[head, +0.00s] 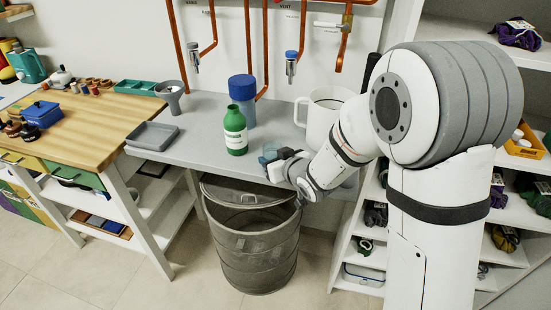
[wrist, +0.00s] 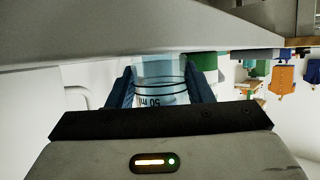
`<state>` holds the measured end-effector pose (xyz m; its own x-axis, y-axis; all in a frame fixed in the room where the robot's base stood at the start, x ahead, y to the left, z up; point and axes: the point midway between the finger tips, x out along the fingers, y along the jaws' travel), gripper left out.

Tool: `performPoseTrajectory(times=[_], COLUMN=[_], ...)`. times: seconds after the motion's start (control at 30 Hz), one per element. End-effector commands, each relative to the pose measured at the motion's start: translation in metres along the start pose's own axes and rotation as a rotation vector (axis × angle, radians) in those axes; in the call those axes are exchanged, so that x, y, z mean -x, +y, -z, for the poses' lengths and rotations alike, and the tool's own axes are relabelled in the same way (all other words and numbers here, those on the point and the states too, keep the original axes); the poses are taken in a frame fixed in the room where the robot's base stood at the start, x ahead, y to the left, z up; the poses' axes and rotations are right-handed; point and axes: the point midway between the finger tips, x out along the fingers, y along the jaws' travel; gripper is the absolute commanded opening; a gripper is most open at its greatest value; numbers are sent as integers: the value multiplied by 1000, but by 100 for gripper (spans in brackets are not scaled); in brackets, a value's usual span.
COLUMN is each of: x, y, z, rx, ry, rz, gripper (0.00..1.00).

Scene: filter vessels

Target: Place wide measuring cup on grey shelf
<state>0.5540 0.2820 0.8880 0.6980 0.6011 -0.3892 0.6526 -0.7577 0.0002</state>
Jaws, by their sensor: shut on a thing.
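The measuring cup (head: 269,152) is a small clear, bluish vessel at the front edge of the grey shelf (head: 207,150) in the head view. In the wrist view the cup (wrist: 160,93) shows dark rings and a "50 ml" mark. My gripper (head: 279,160) is shut on it, with one dark finger on each side in the wrist view (wrist: 161,84). In the wrist view the grey surface (wrist: 110,38) spans the top, close to the cup's far end. I cannot tell whether the cup touches the shelf. My gripper partly hides the cup in the head view.
A green bottle (head: 235,132) stands left of the cup, with a blue-lidded jar (head: 242,90) behind it. A white jug (head: 320,115) stands to the right. A grey tray (head: 152,136) and funnel (head: 171,92) are further left.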

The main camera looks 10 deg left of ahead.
Motion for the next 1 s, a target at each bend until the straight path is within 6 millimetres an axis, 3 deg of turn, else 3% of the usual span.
performPoseTrajectory(times=[0.23, 0.27, 0.5, 0.87, 1.0], x=[-1, -1, -1, 2, 21], y=[1, 1, 1, 2, 2], z=[-3, -3, -2, 3, 2], rx=[0, -1, -1, -1, -2], ry=[1, 1, 0, 0, 2], rz=[-1, -1, -1, -2, -5], gripper=[23, 47, 67, 68, 68])
